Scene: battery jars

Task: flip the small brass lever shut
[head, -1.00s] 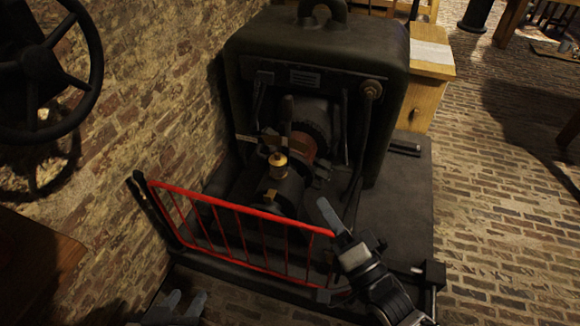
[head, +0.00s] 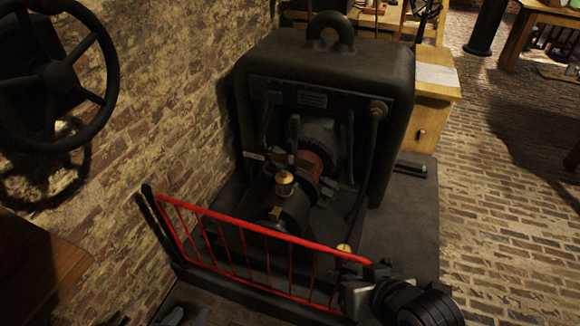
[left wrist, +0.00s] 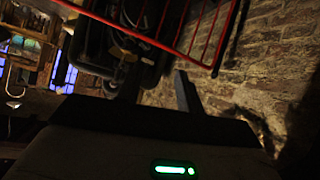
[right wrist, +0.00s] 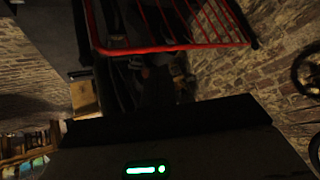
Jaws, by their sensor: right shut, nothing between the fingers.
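A small brass oil cup (head: 285,182) stands upright on the dark machine (head: 325,75), behind the red railing. A second small brass knob (head: 344,248) shows just above the railing's right end. The lever is too small to make out on either fitting. My right gripper (head: 358,268) is at the railing's right end, close below that knob in the picture; I cannot tell whether it touches. It is shut and empty, and its fingers (right wrist: 155,85) are dark in the right wrist view. My left gripper (head: 188,316) is low at the bottom edge, its fingers (left wrist: 158,90) apart and empty.
The red railing (head: 250,229) crosses in front of the machine. A brick wall and a black handwheel (head: 58,78) are on the left. A wooden cabinet (head: 430,100) stands behind the machine. The brick floor on the right is open.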

